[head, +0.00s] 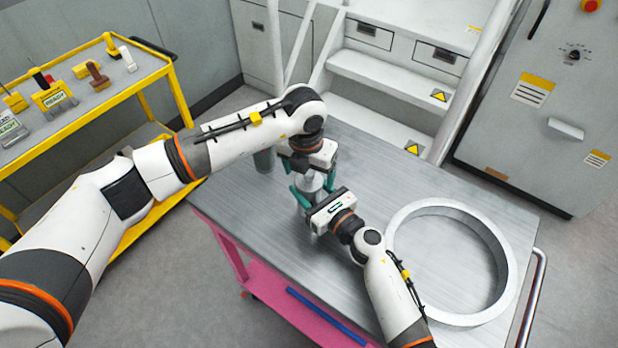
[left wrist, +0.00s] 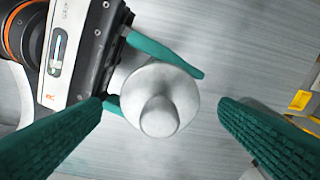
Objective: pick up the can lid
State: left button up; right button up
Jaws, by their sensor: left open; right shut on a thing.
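The can lid (left wrist: 170,88) is a pale grey disc with a rounded knob, seen from above in the left wrist view. It sits on the can (left wrist: 127,72), whose body is mostly hidden; in the head view the can and lid (head: 311,181) are partly covered by the grippers. My right gripper (head: 312,192) is shut on the can from the side, with its teal fingers around it below the lid. My left gripper (left wrist: 160,108) is open above the lid, one finger on each side of the knob, apart from it.
A large metal ring (head: 408,212) lies on the right of the grey table (head: 245,205). A dark grey cup (head: 264,161) stands behind my left arm. A yellow cart (head: 150,77) is at the left, white steps (head: 385,75) and a cabinet (head: 550,110) behind.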

aim_at(309, 173)
pick_arm(q)
jog(key=shift+f, duration=0.3)
jog(key=c, duration=0.9)
jog(key=shift+w+r, duration=0.1)
notch_tip(309, 173, up, 13)
dwell(0.4)
dwell(0.3)
pick_arm(e)
jog(key=o, duration=1.2)
jog(key=shift+s+d, duration=0.1)
jog(key=v, duration=1.1)
jog(key=shift+s+d, duration=0.2)
jog(key=shift+s, duration=0.15)
